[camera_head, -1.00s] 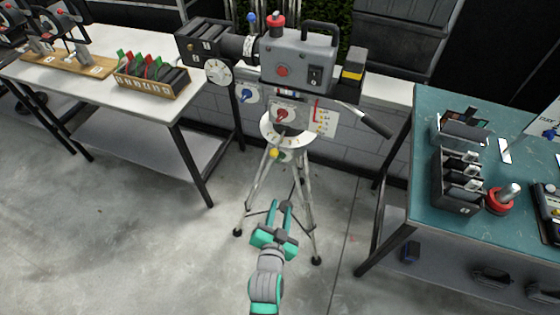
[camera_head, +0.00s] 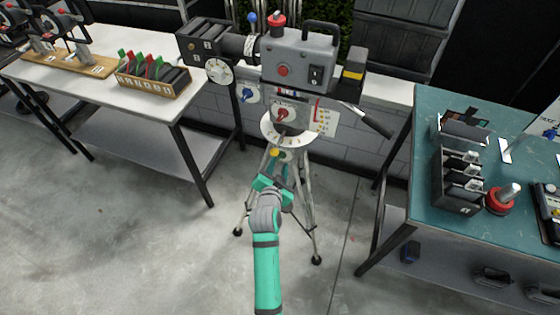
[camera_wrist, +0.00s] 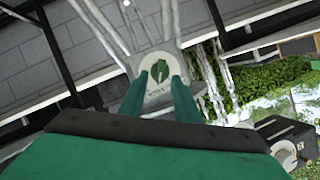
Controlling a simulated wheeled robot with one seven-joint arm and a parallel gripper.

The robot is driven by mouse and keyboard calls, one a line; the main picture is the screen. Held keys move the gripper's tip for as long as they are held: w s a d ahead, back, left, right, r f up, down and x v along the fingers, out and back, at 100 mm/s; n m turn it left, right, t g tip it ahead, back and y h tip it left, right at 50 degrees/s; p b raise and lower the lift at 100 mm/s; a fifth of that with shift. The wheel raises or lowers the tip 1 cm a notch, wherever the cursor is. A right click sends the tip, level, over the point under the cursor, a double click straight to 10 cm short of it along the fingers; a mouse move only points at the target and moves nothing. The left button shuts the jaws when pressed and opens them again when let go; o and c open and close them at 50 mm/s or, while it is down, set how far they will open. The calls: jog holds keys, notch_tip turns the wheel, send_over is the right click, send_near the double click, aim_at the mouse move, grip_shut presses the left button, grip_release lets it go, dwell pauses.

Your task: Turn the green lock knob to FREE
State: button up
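The green lock knob (camera_wrist: 157,68) sits on a round white dial on a light plate in the wrist view. A small label below it is too blurred to read. My gripper (camera_wrist: 160,79) is open, its two green fingers apart, pointing at the dial. The knob shows between and just beyond the fingertips; I cannot tell if they touch the plate. In the head view my gripper (camera_head: 276,174) is among the tripod legs, below the camera head, and the green knob is hidden there.
The tripod (camera_head: 310,215) stands on the floor with a grey camera body (camera_head: 298,60) above. A red knob (camera_head: 282,114) and a blue knob (camera_head: 247,94) are on panels nearby. A white table (camera_head: 90,90) is at left, a teal table (camera_head: 425,120) at right.

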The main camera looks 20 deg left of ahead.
aim_at(280, 159)
jog(key=shift+x, duration=1.65)
jog(key=c, duration=0.7)
jog(key=shift+a+n, duration=0.1)
jog(key=shift+n, duration=0.2)
jog(key=n+h, duration=0.2)
jog(key=n, duration=0.1)
jog(key=shift+a+r+h, duration=0.15)
jog(key=shift+a+h, duration=0.15)
jog(key=shift+a, duration=0.05)
jog(key=n+h, duration=0.1)
jog(key=n, duration=0.1)
jog(key=n+h, duration=0.2)
jog(key=shift+a, duration=0.25)
jog(key=shift+n, duration=0.3)
